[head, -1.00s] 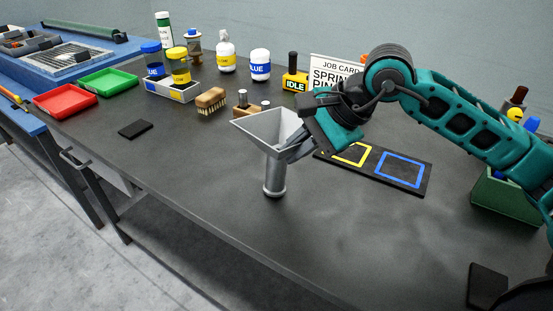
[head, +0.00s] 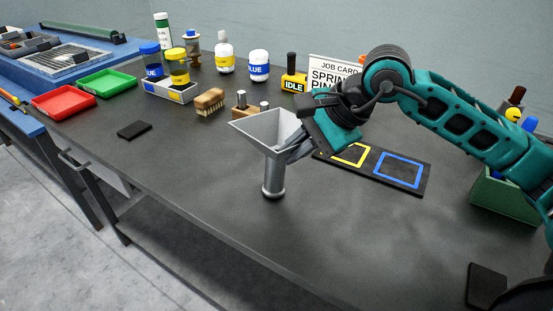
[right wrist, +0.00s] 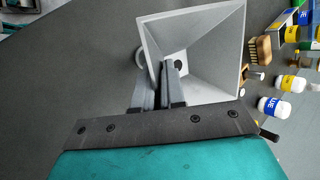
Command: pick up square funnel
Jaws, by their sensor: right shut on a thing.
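The square funnel (head: 272,180) is grey, with a wide square mouth on top and a round spout below. It stands upright over the dark table in the middle of the head view; I cannot tell whether its foot touches the table. My right gripper (head: 296,147) reaches in from the right and is shut on the funnel's mouth wall. In the right wrist view the funnel (right wrist: 215,50) opens toward the camera, and the fingers of my right gripper (right wrist: 160,78) overlap its left wall. My left gripper is not in view.
A dark board with yellow and blue squares (head: 422,186) lies right of the funnel. A brush (head: 210,102), a wooden block with pegs (head: 240,112), jars and a red tray (head: 64,103) stand behind and left.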

